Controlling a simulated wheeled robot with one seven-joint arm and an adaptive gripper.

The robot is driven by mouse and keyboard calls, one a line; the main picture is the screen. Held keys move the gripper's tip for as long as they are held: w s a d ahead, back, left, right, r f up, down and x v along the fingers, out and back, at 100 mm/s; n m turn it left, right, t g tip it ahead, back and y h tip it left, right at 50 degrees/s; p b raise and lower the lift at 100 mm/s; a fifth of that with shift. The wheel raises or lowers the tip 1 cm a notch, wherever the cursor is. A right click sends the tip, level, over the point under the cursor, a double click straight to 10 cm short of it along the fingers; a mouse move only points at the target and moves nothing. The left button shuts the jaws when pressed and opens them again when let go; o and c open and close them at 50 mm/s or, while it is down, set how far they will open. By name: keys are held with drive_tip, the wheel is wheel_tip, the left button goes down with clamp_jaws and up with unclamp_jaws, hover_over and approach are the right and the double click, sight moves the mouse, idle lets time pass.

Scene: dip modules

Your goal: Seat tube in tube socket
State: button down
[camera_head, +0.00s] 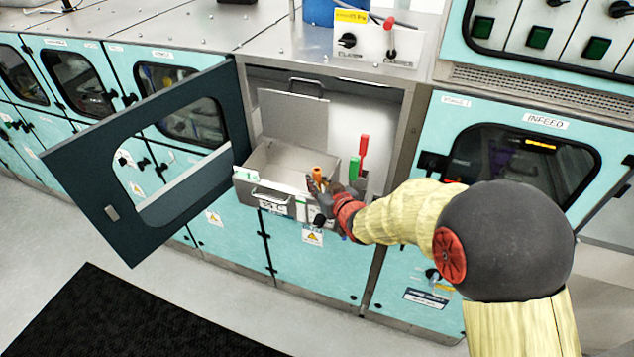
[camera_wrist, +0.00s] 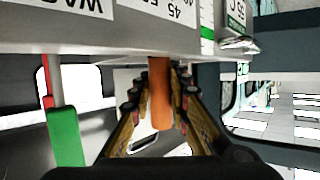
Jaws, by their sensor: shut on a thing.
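An orange tube (camera_wrist: 161,98) stands between the fingers of my gripper (camera_wrist: 158,80) in the wrist view, and my gripper is shut on it. In the head view the orange tube's top (camera_head: 318,173) shows at my gripper (camera_head: 325,184), at the right front corner of a pulled-out metal drawer. In the wrist view its far end meets the edge of a pale labelled panel (camera_wrist: 150,30). I cannot make out a tube socket, nor whether the tube is seated or apart from one.
A green piece (camera_head: 354,167) and a red piece (camera_head: 363,145) stand just right of my gripper. The metal drawer (camera_head: 270,196) looks empty. A dark cabinet door (camera_head: 85,165) hangs open at left. The cabinet's side wall (camera_head: 415,125) stands close on the right.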

drive_tip(key=shift+f, duration=0.15)
drive_tip(key=c, duration=1.7)
unclamp_jaws()
